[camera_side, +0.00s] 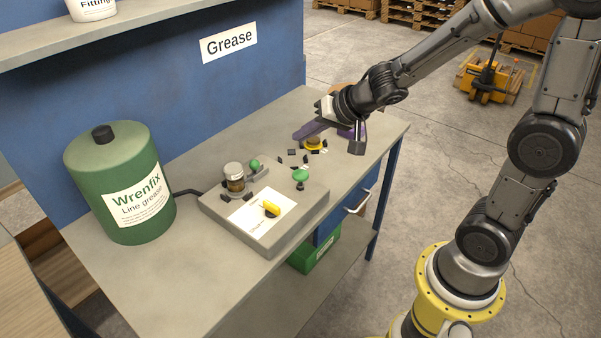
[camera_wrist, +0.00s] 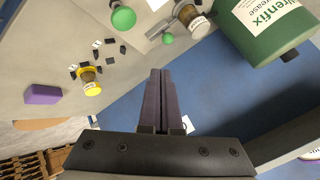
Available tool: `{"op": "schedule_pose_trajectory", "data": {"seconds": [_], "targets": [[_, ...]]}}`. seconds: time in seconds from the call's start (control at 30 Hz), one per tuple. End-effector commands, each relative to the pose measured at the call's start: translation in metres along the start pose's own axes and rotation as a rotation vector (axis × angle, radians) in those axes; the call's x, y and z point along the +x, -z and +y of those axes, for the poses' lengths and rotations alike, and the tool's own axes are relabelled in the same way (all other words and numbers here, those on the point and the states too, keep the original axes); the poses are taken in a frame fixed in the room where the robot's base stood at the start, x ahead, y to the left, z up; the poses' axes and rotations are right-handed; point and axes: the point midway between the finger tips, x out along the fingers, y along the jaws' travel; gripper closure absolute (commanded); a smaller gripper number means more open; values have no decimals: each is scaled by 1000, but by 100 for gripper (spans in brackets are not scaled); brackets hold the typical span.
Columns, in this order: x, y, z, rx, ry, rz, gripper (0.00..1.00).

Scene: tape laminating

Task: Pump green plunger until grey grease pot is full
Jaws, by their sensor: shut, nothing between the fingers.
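The green plunger (camera_side: 301,175) stands up from the right part of the grey pump block (camera_side: 290,222); its round top also shows in the wrist view (camera_wrist: 123,18). The grey grease pot (camera_side: 234,178), a small jar with a pale grey top and brown content below, sits at the block's back left. It shows in the wrist view (camera_wrist: 197,22) too. I cannot read its fill level clearly. My gripper (camera_side: 298,136) is shut and empty, its purple fingers above the bench behind the plunger, apart from plunger and pot. The closed fingers fill the middle of the wrist view (camera_wrist: 160,74).
A smaller green knob (camera_side: 254,164) is beside the grey pot. A yellow pot (camera_side: 313,143) stands among small black pieces, near a purple block (camera_wrist: 42,94). A large green grease tank (camera_side: 120,185) stands left; a blue wall is behind.

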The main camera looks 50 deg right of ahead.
Motion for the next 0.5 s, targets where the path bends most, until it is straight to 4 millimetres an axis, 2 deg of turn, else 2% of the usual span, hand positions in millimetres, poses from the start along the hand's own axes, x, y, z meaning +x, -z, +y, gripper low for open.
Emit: {"op": "schedule_pose_trajectory", "data": {"seconds": [0.5], "targets": [[26,-19,20,0,-2,1,100]]}}
